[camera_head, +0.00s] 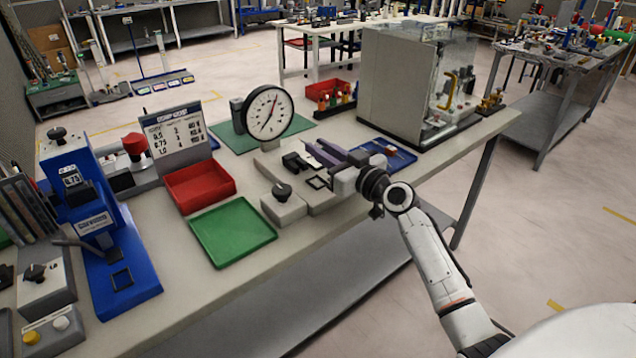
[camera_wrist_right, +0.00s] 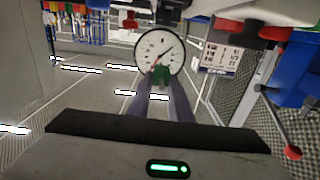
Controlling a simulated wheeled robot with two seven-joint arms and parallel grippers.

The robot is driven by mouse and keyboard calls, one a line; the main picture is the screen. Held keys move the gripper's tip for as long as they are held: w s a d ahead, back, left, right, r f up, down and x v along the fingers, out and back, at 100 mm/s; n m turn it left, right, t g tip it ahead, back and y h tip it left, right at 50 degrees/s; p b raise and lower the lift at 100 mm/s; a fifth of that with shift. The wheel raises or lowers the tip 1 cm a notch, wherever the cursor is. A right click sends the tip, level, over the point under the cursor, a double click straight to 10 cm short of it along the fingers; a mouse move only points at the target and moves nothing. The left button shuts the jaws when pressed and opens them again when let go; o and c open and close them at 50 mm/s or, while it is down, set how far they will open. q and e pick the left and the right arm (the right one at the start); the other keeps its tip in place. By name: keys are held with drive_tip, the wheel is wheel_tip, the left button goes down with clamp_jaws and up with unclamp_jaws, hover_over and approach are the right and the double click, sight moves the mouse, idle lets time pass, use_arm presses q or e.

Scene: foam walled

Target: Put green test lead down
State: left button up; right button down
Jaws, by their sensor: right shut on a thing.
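My right gripper (camera_head: 312,150) is over the workbench, in front of the round dial gauge. In the right wrist view its two purplish fingers (camera_wrist_right: 160,84) come together at a small green piece (camera_wrist_right: 161,74), which I take to be the green test lead. They are shut on it, and it shows in front of the dial. My left gripper is not in view.
The dial gauge (camera_head: 268,112) stands behind the gripper. A red tray (camera_head: 199,186) and a green tray (camera_head: 233,232), both empty, lie to the left. A blue tray (camera_head: 388,153) and a clear-fronted cabinet (camera_head: 400,85) are to the right. A grey knobbed box (camera_head: 284,208) sits close by.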

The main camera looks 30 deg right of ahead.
hover_over(321, 187)
drive_tip(key=f, duration=0.2)
drive_tip(key=f+b, duration=0.1)
drive_tip(key=f, duration=0.1)
drive_tip(key=shift+w+d, duration=0.25)
drive_tip(key=shift+w, duration=0.15)
wheel_tip(321, 187, down, 4)
drive_tip(key=shift+f+b, duration=0.25)
drive_tip(key=shift+b, duration=0.7)
drive_tip(key=shift+f, duration=0.15)
drive_tip(key=c, duration=1.6)
unclamp_jaws()
drive_tip(key=shift+c, duration=0.2)
